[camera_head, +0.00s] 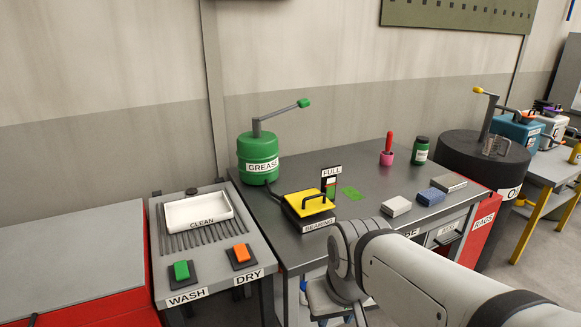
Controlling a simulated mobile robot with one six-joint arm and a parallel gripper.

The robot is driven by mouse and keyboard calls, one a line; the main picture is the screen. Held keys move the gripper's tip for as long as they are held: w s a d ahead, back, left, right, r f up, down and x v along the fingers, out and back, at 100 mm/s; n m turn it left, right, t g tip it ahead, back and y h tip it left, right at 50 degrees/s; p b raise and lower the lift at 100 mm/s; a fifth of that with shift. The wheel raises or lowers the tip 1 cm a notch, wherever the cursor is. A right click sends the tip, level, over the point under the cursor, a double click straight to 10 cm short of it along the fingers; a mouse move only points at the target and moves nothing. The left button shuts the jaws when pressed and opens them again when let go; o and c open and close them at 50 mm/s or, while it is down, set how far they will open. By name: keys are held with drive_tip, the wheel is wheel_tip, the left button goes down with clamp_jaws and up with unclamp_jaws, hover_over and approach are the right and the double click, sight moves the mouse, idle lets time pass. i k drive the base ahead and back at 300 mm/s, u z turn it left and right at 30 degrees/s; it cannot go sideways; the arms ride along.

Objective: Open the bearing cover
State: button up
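The bearing box (312,222) stands on the dark workbench, with a label reading "BEARING" on its front. Its yellow cover (296,205) lies flat on top and looks closed. Nothing of mine touches the cover.
A green grease pump (258,158) with a crank stands behind left of the box. A "FULL" gauge (331,183) stands just behind it. Blocks (397,206) lie to the right. A wash and dry station (205,240) is at left. A black drum (484,165) stands far right.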

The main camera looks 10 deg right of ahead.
sight(310, 202)
drive_tip(key=z, duration=0.1)
drive_tip(key=i, duration=1)
drive_tip(key=z, duration=0.2)
